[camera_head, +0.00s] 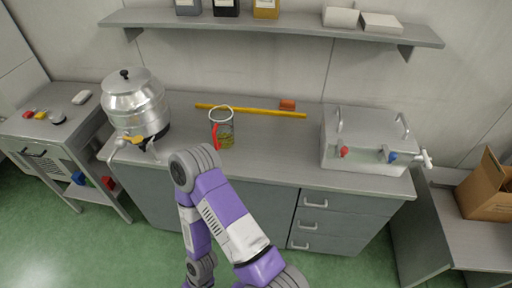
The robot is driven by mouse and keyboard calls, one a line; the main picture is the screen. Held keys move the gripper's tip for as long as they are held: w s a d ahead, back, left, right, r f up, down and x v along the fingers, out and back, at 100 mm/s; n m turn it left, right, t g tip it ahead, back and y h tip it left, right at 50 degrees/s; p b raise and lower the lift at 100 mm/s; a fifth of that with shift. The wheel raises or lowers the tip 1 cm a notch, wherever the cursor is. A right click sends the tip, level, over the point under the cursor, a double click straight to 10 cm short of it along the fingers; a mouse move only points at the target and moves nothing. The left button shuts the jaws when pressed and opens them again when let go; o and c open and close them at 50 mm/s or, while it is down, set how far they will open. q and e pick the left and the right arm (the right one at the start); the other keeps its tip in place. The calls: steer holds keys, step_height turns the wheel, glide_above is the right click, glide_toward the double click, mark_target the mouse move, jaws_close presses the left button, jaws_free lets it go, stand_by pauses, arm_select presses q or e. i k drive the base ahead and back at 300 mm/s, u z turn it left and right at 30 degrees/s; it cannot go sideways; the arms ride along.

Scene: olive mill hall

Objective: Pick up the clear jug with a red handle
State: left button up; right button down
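The clear jug (227,127) stands upright on the grey counter, left of its middle. Its red handle (215,136) is on the left side, facing the front. A little yellow-green shows low in the jug. One purple and grey arm of mine rises from the bottom of the view and bends just in front of the counter, below the jug. The arm and jug look close in the picture, but I see no grip on the jug. Neither gripper's fingers can be seen.
A steel urn (137,104) with a tap stands left of the jug. A yellow bar (250,111) and an orange block (287,105) lie behind it. A steel basin unit (366,140) is at the right. A wall shelf (280,26) hangs above. Counter right of the jug is clear.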

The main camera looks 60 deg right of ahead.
mark_target(221, 117)
steer(key=k, duration=0.4)
steer(key=z, duration=2.05)
steer(key=i, duration=0.2)
steer(key=z, duration=0.05)
